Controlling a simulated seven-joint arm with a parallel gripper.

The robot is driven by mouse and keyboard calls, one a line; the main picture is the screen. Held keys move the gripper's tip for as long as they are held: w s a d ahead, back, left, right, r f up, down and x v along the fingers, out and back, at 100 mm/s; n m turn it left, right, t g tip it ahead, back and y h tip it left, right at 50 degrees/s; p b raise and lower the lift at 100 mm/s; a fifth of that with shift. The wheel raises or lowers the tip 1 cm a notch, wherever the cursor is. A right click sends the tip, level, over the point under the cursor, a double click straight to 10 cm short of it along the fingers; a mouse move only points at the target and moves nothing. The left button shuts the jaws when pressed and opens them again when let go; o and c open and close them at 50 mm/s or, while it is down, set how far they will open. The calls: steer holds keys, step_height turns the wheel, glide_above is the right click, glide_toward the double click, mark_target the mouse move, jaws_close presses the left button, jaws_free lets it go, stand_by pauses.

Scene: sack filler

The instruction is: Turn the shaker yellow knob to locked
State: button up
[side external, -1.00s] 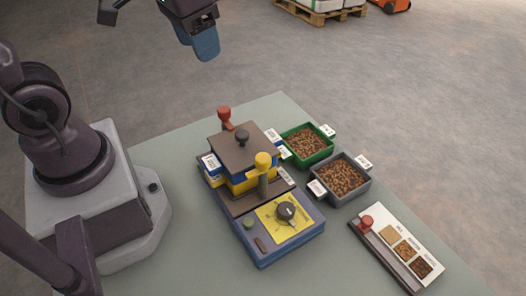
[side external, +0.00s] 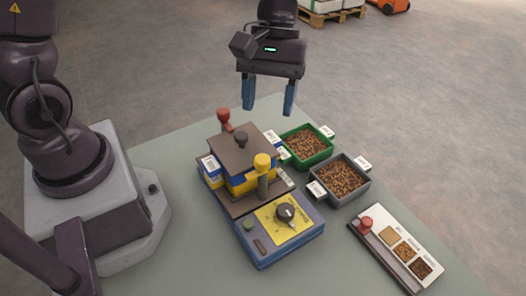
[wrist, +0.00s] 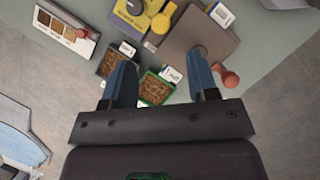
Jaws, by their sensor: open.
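The shaker (side external: 283,249) is a blue machine with a yellow panel and a black dial (side external: 286,212) on the table. The yellow knob (side external: 262,161) stands upright on a grey-brown post beside the brown lid (side external: 240,150). A red knob (side external: 223,115) stands at the lid's far side. In the wrist view the yellow knob (wrist: 160,23) shows near the top, beyond my fingertips. My gripper (side external: 269,112) is open and empty, its blue fingers pointing down, well above and behind the shaker. In the wrist view its fingers (wrist: 160,72) are spread apart.
A green bin (side external: 322,157) and a grey bin (side external: 361,191), both holding brown pellets, stand right of the shaker. A sample board (side external: 418,258) with a red knob lies at the front right. The table's left front (side external: 190,255) is clear.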

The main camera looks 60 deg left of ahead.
mark_target(263, 158)
steer(key=x, duration=0.9)
steer(key=shift+s+d+f, duration=0.1)
steer(key=shift+f, duration=0.2)
steer(key=shift+c, duration=0.5)
steer(key=c, duration=0.8)
